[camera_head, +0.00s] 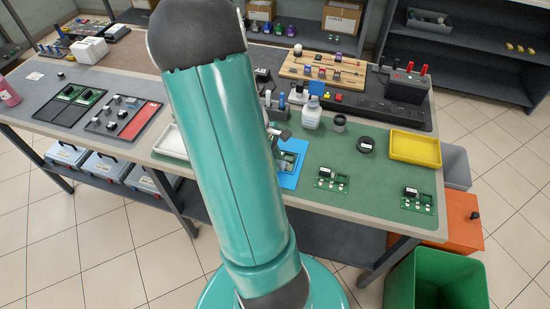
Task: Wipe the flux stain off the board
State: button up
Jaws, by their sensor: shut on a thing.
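A green circuit board (289,160) lies on a blue mat (291,181) on the green work surface, partly covered by my teal arm. I cannot make out a flux stain on it at this size. My gripper (279,135) shows just right of my arm, above the far part of the blue mat. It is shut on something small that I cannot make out. Two more green boards lie to the right, one near the middle (332,180) and one near the right corner (418,200). A white bottle (311,118) stands behind the mat.
A dark cup (339,123), a black round disc (366,144) and a yellow tray (415,148) stand right of the bottle. A white tray (170,142) is left of my arm. The surface between the two right boards is clear.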

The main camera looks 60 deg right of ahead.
jog(key=shift+s+d, duration=0.1)
jog(key=shift+s, duration=0.6)
jog(key=shift+w, duration=0.15)
jog(key=shift+w+a, duration=0.15)
jog(key=shift+w, duration=0.65)
jog(key=shift+w+a, duration=0.1)
jog(key=shift+w, duration=0.65)
jog(key=shift+s, duration=0.1)
jog(key=shift+s+d+f, duration=0.1)
jog(key=shift+s+d, duration=0.1)
jog(key=shift+s, duration=1.45)
jog(key=shift+w, duration=0.1)
